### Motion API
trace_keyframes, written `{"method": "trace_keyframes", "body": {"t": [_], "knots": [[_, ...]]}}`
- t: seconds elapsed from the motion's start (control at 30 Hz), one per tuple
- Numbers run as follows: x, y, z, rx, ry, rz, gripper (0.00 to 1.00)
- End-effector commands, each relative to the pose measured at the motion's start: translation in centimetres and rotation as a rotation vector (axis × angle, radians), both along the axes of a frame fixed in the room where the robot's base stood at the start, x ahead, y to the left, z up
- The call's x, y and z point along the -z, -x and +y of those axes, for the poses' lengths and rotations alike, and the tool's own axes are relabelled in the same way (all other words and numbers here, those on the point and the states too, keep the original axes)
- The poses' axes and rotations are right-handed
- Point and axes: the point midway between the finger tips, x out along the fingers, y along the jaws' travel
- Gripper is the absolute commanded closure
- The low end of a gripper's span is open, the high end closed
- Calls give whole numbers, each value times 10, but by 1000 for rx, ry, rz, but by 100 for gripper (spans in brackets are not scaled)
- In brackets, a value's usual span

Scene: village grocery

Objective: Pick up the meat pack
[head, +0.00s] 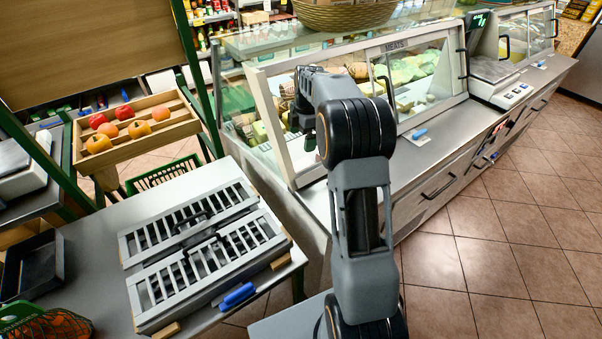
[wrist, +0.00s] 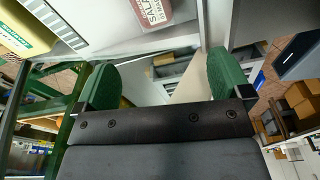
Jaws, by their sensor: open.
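In the wrist view, a pinkish-red pack with a white label reading something like "SALA…" (wrist: 152,12) shows at the top edge, partly cut off. It looks like the meat pack and lies on a pale surface. My gripper (wrist: 160,80) has two green finger pads spread wide, with nothing held between them. The pack is ahead of the fingers and apart from them.
A yellow-green pack (wrist: 22,32) lies at the upper left in the wrist view. The case has a glass front and frame close to my arm. A slatted grey rack (head: 205,250) stands on the left table, and a fruit crate (head: 165,130) is behind it. Tiled floor at right is clear.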

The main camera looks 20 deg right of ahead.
Motion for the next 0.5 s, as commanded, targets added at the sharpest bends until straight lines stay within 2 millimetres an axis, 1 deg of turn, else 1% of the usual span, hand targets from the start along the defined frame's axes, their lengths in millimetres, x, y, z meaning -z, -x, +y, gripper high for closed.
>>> {"method": "trace_keyframes", "body": {"t": [0.03,0.2,0.5], "knots": [[9,-5,-6,-39,-6,3,4],[30,-14,-14,-133,-18,8,4],[82,-14,-9,-150,-20,10,4]]}}
